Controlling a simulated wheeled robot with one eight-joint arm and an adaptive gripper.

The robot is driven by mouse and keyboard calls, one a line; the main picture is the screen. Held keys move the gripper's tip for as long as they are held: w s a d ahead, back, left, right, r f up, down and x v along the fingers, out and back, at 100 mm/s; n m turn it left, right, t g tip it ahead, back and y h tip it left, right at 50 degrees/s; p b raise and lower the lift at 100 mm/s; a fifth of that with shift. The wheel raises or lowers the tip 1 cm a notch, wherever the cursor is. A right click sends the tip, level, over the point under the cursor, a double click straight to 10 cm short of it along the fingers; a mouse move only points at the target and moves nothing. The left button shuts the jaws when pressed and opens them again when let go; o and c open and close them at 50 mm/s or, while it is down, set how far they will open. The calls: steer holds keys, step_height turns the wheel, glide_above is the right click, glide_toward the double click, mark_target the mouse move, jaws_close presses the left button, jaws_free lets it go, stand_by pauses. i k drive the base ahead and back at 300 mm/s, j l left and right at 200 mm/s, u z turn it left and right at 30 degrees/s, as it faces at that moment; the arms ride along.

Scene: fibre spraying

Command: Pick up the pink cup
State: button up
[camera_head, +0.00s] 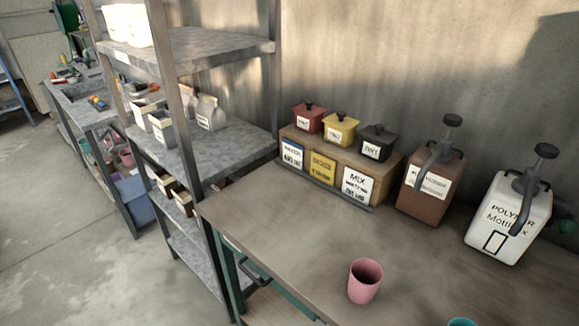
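The pink cup (363,284) stands upright on the brown worktable (290,225), near its front edge and low in the head view. Its open top faces up and the inside looks dark and empty. Nothing touches it. My gripper is not in this view.
A teal round thing (462,322) is cut off at the bottom edge. Behind the cup stand a wooden box (335,167) with red, yellow and black lidded pots, a brown pump container (428,180) and a white one (508,218). A metal shelf rack (215,155) stands left.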

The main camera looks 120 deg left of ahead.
mark_target(365, 274)
steer(key=k+u, duration=0.15)
steer(key=u, duration=3.3)
